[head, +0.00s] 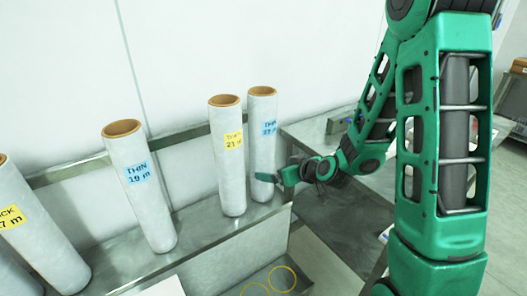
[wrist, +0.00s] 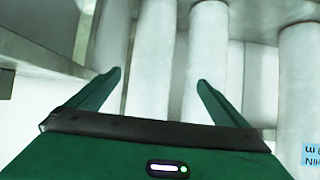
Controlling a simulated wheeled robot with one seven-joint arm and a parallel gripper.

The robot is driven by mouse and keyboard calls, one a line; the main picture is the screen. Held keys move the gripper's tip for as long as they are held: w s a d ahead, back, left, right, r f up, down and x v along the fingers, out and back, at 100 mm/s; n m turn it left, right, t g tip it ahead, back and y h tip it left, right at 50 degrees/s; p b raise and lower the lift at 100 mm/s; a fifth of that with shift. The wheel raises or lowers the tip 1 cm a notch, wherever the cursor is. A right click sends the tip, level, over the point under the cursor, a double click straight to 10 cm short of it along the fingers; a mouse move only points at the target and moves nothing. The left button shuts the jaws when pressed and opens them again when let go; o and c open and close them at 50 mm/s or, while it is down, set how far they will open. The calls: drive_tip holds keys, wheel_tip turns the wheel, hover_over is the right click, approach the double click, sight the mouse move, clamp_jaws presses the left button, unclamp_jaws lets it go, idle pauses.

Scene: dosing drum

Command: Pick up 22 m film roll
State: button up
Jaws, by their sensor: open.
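The 22 m film roll appears to be the tall white roll (head: 262,145) with a blue label reading THIN; its number is blurred. It stands upright on the metal shelf at the right end of the row in the head view. My gripper (head: 272,176) is beside its right side, with a green finger overlapping its lower part; contact cannot be told. In the wrist view my gripper (wrist: 160,76) is open, with white rolls showing between and beyond its fingers. I cannot tell which of these is the 22 m roll. Nothing is held.
A yellow-labelled 21 m roll (head: 228,155) stands close at its left. A THIN 19 m roll (head: 142,190) and a yellow-labelled roll (head: 35,235) stand further left. The metal shelf (head: 205,228) has a back rail. A metal table (head: 325,205) lies to the right.

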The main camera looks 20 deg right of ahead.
sight(268, 164)
drive_tip(key=shift+w+a+f+m+t+h, duration=0.15)
drive_tip(key=shift+w+t, duration=0.15)
drive_tip(key=shift+w, duration=0.15)
drive_tip(key=shift+w+f+m+t+h, duration=0.1)
drive_tip(key=shift+w+f+t, duration=0.15)
drive_tip(key=shift+w, duration=0.2)
drive_tip(key=shift+w+a+f+m+t+h, duration=0.1)
drive_tip(key=shift+w+m+t, duration=0.05)
drive_tip(key=shift+w+t, duration=0.25)
drive_tip(key=x, duration=0.5)
drive_tip(key=shift+w, duration=0.1)
drive_tip(key=x, duration=0.5)
drive_tip(key=shift+w+d+r, duration=0.2)
drive_tip(key=shift+w+r, duration=0.1)
drive_tip(key=shift+w, duration=0.15)
drive_tip(key=shift+c, duration=0.4)
drive_tip(key=c, duration=2)
drive_tip(key=shift+r, duration=0.1)
drive_tip(key=shift+c, duration=0.5)
drive_tip(key=shift+r, duration=0.1)
